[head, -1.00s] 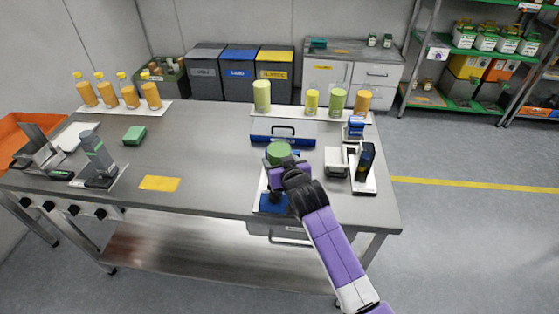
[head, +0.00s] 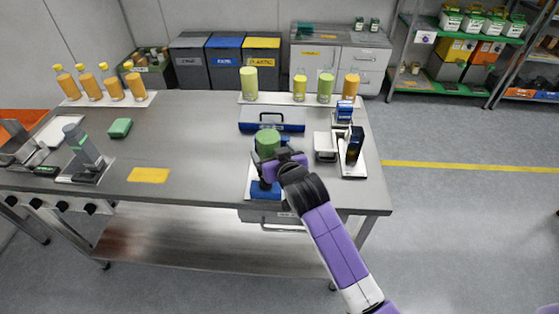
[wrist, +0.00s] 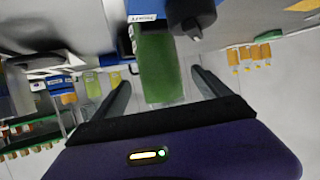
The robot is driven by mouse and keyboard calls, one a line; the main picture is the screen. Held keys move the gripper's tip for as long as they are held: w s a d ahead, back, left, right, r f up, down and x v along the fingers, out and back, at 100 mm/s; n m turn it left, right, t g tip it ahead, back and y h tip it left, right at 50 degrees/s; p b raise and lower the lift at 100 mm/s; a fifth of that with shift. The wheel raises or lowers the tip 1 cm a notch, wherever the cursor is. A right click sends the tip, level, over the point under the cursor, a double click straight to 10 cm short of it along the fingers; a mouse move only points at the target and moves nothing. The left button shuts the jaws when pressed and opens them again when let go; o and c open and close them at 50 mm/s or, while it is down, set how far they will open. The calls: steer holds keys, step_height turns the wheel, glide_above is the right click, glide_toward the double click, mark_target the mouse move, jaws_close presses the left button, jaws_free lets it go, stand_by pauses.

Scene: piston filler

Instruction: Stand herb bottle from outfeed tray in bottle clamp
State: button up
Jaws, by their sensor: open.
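A green herb bottle (head: 267,142) stands upright over the blue base (head: 266,190) at the front of the bench, seemingly in the bottle clamp. My arm hides part of that base. My gripper (head: 272,166) is at the bottle's right side, low down. In the wrist view the green bottle (wrist: 155,55) shows between the two spread fingers of my gripper (wrist: 162,88), with a gap on each side. A blue part and a dark cylinder (wrist: 190,14) are beside the bottle there. Other green and yellow bottles (head: 326,88) stand on a white tray (head: 275,99) at the back.
A blue box with a handle (head: 271,121) lies behind the clamp. A black and white device (head: 354,150) stands to its right. Orange bottles (head: 110,88), a green block (head: 120,128) and a yellow card (head: 148,175) are at left. The bench middle is clear.

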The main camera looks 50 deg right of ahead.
steer(key=v, duration=0.7)
steer(key=shift+s+a+r, duration=0.1)
steer(key=shift+s+a, duration=0.05)
steer(key=shift+s, duration=0.1)
steer(key=s+a+f+n+t+y, duration=0.2)
steer(key=s+a+f+n+y, duration=0.25)
steer(key=s+a, duration=0.9)
steer(key=s+a+r+y, duration=0.1)
steer(key=s+a+r, duration=0.2)
steer(key=s, duration=0.5)
steer(key=s+a+r+n+t+y, duration=0.1)
steer(key=s+a+r, duration=0.2)
steer(key=s, duration=0.6)
steer(key=shift+n, duration=0.25)
